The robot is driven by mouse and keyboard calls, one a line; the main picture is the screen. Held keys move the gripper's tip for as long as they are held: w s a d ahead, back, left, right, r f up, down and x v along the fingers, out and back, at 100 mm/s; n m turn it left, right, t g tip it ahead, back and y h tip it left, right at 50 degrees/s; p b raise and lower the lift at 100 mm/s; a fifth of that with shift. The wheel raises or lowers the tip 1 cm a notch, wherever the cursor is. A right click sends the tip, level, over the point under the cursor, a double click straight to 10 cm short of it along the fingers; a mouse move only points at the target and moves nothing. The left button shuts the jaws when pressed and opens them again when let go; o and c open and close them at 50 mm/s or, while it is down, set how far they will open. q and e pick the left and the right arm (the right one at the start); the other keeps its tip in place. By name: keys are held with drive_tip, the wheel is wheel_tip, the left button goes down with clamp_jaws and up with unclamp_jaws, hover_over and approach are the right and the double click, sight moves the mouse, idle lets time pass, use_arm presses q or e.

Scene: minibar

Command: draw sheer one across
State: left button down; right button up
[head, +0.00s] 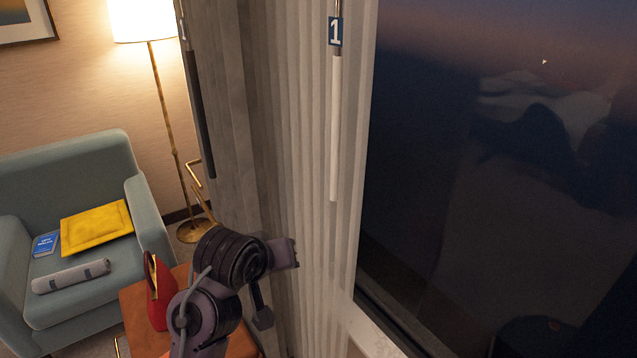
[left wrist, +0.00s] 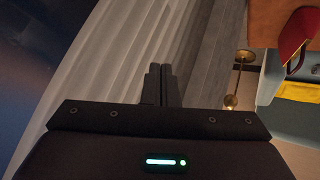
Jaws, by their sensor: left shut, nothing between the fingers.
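The pale sheer curtain (head: 305,130) hangs in folds beside the dark window, left of the glass. A white wand (head: 335,125) hangs in front of it, with a blue tag (head: 335,31) marked 1 at its top. The sheer also shows in the left wrist view (left wrist: 110,60). My left arm reaches up from the bottom in the head view, below and left of the wand. In the left wrist view my left gripper (left wrist: 160,70) is shut and empty, pointing toward where the sheer meets the grey drape. The wand is not clear there. My right gripper is not in view.
A grey drape (head: 235,100) with a dark wand (head: 200,110) hangs left of the sheer. A floor lamp (head: 165,110), a blue-grey armchair (head: 75,160) and a small wooden table (head: 135,305) bearing a red object (head: 158,295) stand left. The window (head: 500,190) fills the right.

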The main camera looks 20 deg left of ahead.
use_arm(q)
drive_tip(key=w+r+n+t+h, duration=0.1)
drive_tip(key=w+r+n+t, duration=0.25)
drive_tip(key=r, duration=1.35)
drive_tip(key=w+r+n+t, duration=0.2)
drive_tip(key=r+n+t, duration=0.25)
drive_tip(key=r, duration=1.15)
drive_tip(key=s+r+n+t+h, duration=0.1)
drive_tip(key=s+r+n, duration=0.25)
drive_tip(key=r, duration=0.85)
drive_tip(key=w+d+p, duration=0.1)
drive_tip(key=w+p, duration=0.4)
drive_tip(key=w, duration=0.5)
drive_tip(key=d, duration=0.1)
drive_tip(key=s+d, duration=0.2)
drive_tip(key=d, duration=0.1)
drive_tip(key=shift+s, duration=0.25)
drive_tip(key=shift+d, duration=0.1)
